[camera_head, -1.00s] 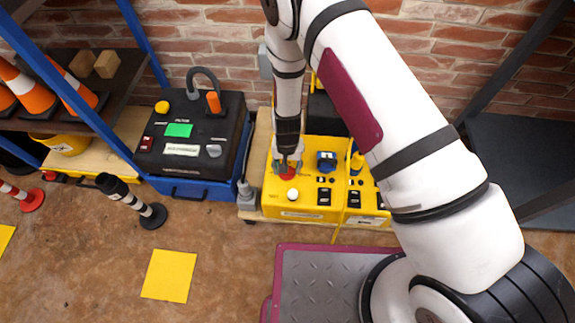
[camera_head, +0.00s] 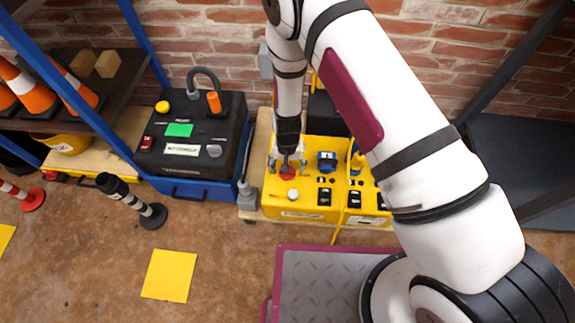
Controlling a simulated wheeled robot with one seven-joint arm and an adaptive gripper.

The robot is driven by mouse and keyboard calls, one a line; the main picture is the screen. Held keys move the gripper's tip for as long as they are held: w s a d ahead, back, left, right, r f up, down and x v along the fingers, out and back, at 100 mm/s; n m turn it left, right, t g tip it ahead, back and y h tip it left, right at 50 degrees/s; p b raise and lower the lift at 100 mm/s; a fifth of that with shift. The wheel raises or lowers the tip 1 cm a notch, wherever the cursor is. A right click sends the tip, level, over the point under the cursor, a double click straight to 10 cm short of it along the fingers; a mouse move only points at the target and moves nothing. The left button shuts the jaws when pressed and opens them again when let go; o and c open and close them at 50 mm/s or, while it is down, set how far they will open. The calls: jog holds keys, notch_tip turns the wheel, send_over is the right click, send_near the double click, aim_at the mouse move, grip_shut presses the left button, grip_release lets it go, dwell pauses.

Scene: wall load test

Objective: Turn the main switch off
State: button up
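A yellow control box (camera_head: 275,205) stands on a low pallet by the brick wall. Its top carries a red round control (camera_head: 287,173), a white knob (camera_head: 293,194), a blue socket (camera_head: 327,162) and several black switches (camera_head: 324,196). No label that I can read says which one is the main switch. My gripper (camera_head: 287,168) points down at the red control, with its fingers spread on either side of it. Whether the fingers touch it cannot be told. My arm hides part of the box's right and back.
A black-topped blue unit (camera_head: 196,190) with a green display (camera_head: 178,130) stands left of the yellow box. A grey plug (camera_head: 247,195) sits between them. A black post (camera_head: 130,200) and a yellow floor square (camera_head: 169,275) are in front. Shelves with cones (camera_head: 30,88) are at left.

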jog(key=shift+r, duration=0.1)
notch_tip(320, 180, up, 12)
dwell(0.5)
dwell(0.5)
